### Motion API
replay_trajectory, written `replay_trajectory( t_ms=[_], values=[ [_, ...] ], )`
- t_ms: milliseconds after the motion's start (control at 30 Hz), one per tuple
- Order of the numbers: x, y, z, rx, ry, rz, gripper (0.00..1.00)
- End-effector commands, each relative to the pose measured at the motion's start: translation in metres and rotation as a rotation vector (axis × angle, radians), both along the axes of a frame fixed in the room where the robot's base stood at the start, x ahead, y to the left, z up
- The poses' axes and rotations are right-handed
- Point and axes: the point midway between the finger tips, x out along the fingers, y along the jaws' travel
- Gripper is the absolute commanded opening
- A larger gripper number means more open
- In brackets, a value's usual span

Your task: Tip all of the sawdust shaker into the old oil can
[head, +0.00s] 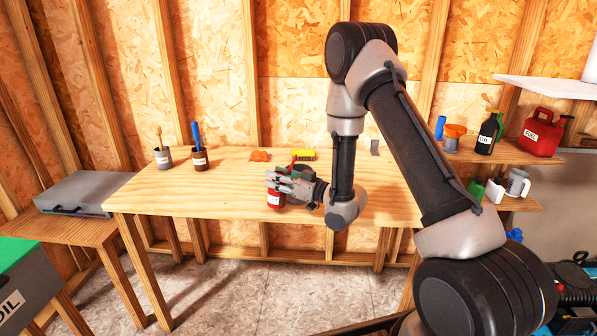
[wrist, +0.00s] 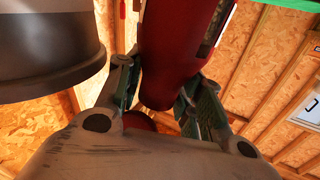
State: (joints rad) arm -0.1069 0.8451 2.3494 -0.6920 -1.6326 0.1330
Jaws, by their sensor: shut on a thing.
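My gripper (head: 281,186) is over the workbench, its fingers closed around a red container. In the wrist view this red container (wrist: 178,50) fills the space between the fingers (wrist: 163,95), and a pale label edge shows on its right side. In the head view a red part with a white label (head: 275,199) shows just below the fingers; it appears to be the held shaker. Its mouth and contents are hidden. A dark grey round can (wrist: 45,45) is close at the left in the wrist view, apart from the red container. I cannot tell whether it is the old oil can.
A bin marked OIL (head: 22,285) stands lower left. Shelves at right hold a black OIL bottle (head: 486,137) and red fuel can (head: 541,132).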

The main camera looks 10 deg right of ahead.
Motion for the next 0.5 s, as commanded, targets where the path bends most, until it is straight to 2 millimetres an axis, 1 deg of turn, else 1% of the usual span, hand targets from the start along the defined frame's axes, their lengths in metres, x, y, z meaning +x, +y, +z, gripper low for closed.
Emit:
replay_trajectory(
  t_ms=[67,100,400,500],
  values=[
    [0.002,-0.003,0.001,0.029,0.023,-0.002,0.13],
    [0.004,-0.005,0.007,0.045,0.034,-0.002,0.13],
    [0.012,-0.015,0.037,0.161,0.130,-0.002,0.13],
    [0.015,-0.019,0.036,0.199,0.164,-0.003,0.13]
  ],
)
